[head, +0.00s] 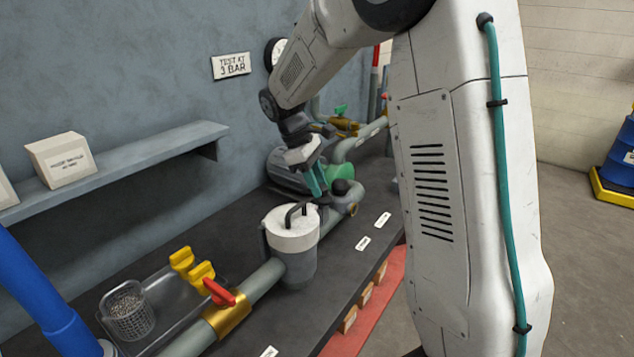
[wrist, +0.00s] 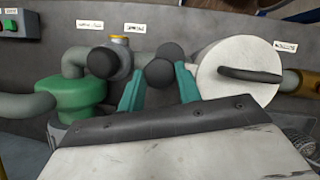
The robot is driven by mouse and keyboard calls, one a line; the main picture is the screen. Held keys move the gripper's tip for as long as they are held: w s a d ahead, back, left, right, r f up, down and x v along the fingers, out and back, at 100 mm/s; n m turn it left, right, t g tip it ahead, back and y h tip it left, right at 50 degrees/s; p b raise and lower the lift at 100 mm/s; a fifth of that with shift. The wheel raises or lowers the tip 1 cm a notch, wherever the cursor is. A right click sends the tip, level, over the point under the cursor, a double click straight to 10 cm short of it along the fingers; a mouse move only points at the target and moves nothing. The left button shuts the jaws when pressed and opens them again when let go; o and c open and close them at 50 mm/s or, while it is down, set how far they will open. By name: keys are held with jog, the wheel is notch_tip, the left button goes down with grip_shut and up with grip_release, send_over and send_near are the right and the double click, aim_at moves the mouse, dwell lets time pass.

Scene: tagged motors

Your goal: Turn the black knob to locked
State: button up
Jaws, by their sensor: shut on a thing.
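A black knob (wrist: 160,73) with a rounded end sits between the two teal fingers of my gripper (wrist: 159,70) in the wrist view. The fingers are shut on it from both sides. A second black round knob (wrist: 102,62) stands to the left on a grey pipe fitting with a yellow ring, apart from the fingers. My fingers partly hide the held part there. I cannot read a locked mark or tell the knob's setting.
A white-topped canister (head: 292,238) with a black bar handle stands close to my gripper. A green pump housing (wrist: 72,98) is on the other side. A red-handled valve (head: 220,292), yellow pieces (head: 190,268) and a wire basket (head: 128,312) are nearer. White labels (head: 363,243) lie along the bench edge.

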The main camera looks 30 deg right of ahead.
jog(key=m, duration=0.2)
jog(key=m+y, duration=0.1)
jog(key=m, duration=0.1)
jog(key=m+g+y, duration=0.1)
jog(key=m, duration=0.1)
jog(key=shift+w+d+m, duration=0.15)
jog(key=shift+d+m, duration=0.15)
jog(key=m+y, duration=0.1)
jog(key=m, duration=0.2)
jog(key=m+y, duration=0.1)
jog(key=m, duration=0.2)
jog(key=shift+d, duration=0.2)
jog(key=shift+y, duration=0.3)
jog(key=o, duration=1)
jog(key=shift+c, duration=0.2)
jog(key=v, duration=0.7)
jog(key=shift+r, duration=0.45)
